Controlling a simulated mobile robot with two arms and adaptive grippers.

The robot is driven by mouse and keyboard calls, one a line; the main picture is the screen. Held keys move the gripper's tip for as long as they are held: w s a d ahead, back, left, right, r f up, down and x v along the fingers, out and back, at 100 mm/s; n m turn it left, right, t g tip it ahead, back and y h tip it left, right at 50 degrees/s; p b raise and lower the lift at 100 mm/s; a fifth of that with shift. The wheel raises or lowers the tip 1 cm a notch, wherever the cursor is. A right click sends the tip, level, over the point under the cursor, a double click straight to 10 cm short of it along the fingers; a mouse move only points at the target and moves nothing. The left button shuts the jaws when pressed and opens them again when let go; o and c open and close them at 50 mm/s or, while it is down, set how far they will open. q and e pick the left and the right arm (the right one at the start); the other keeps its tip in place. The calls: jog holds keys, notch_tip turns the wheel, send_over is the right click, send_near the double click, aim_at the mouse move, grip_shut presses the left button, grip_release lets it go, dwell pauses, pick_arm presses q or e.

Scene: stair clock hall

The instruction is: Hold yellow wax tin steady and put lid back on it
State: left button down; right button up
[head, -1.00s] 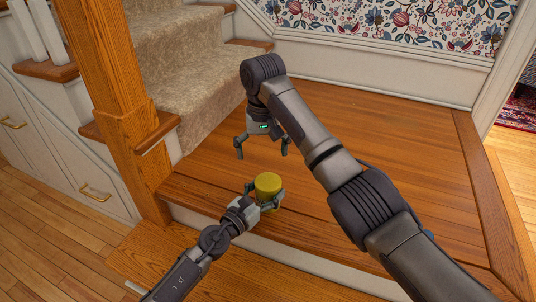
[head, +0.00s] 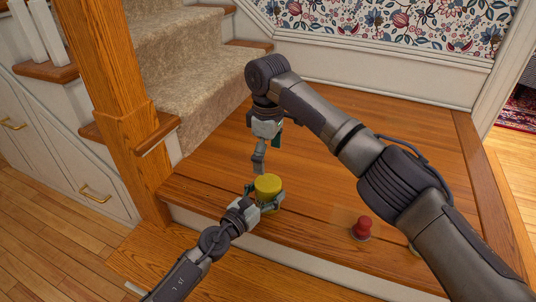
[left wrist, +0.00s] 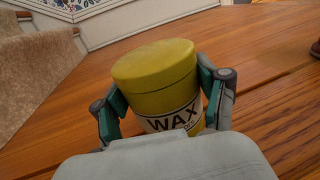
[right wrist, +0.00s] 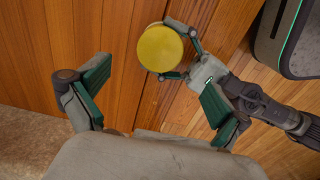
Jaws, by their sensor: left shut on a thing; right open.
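The yellow wax tin (head: 268,185) stands upright on the wooden landing, near its front edge. In the left wrist view its "WAX" label (left wrist: 172,120) faces me. A yellow lid (left wrist: 155,62) covers its top and looks level; I cannot tell how tightly it sits. My left gripper (head: 264,203) is shut on the tin, one finger on each side. My right gripper (head: 268,155) is open and empty, above and behind the tin. The right wrist view shows the lid's round top (right wrist: 160,47) beyond its open fingers (right wrist: 158,98), apart from them.
A red knob-shaped object (head: 361,228) stands on the landing to the right. Another small thing beside it is mostly hidden by my right arm. A wooden newel post (head: 115,110) and carpeted stairs (head: 185,60) are at left. The landing's back is clear.

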aim_at(268, 182)
notch_tip(268, 182, down, 8)
jog(key=shift+r, duration=0.1)
dwell(0.4)
jog(key=c, duration=1.2)
jog(key=o, duration=1.2)
notch_tip(268, 182, up, 12)
